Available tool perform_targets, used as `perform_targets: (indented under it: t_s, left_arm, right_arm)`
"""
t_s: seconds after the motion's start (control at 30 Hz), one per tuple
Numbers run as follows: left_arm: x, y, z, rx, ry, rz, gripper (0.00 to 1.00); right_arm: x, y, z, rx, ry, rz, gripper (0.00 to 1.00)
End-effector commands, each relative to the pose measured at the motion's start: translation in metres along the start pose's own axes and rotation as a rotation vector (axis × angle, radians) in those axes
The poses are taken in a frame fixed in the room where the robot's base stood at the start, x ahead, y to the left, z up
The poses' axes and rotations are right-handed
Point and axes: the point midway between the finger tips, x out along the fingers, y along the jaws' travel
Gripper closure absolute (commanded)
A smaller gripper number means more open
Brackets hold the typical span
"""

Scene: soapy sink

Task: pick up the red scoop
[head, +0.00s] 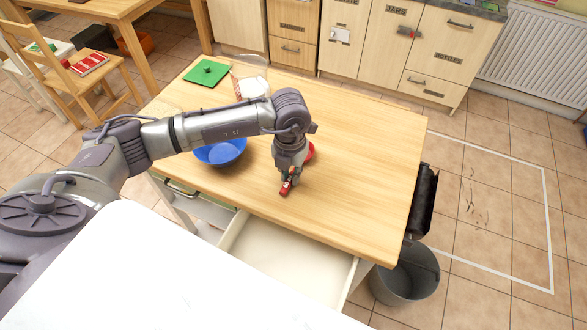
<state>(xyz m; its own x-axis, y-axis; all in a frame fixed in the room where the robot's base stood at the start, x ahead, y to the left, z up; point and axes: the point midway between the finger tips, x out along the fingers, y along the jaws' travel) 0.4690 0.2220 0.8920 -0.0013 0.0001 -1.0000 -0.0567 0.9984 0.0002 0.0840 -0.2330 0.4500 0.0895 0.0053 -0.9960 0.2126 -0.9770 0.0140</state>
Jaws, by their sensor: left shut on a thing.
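My left gripper (288,180) points down over the wooden table, near its front edge. It is shut on the red scoop (286,187), whose small red end shows at the fingertips. Another red part (310,151) shows just right of my wrist, partly hidden behind it; I cannot tell whether it belongs to the same scoop. I cannot tell whether the scoop touches the table. My right gripper is not in view.
A blue bowl (221,153) stands left of the gripper, partly under my arm. A clear container with white contents (252,86) and a green board (206,73) are at the back left. An open drawer (290,262) juts out in front. A grey bin (405,275) stands at right. The table's right half is clear.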

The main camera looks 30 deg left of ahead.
Motion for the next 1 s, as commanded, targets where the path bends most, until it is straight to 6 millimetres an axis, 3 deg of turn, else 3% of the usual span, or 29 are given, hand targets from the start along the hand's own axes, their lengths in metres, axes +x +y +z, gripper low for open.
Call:
perform_targets:
  t_s: [0.27, 0.7, 1.0]
  left_arm:
    - [-0.033, 0.000, 0.002, 0.000, -0.008, -0.001, 1.00]
    - [-0.090, -0.091, 0.000, 0.004, -0.005, -0.003, 1.00]
    - [-0.107, -0.116, -0.001, 0.000, -0.002, 0.000, 1.00]
  right_arm:
    - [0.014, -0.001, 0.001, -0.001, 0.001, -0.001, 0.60]
    - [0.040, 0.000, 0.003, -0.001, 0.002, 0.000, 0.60]
    - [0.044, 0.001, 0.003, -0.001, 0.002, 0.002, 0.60]
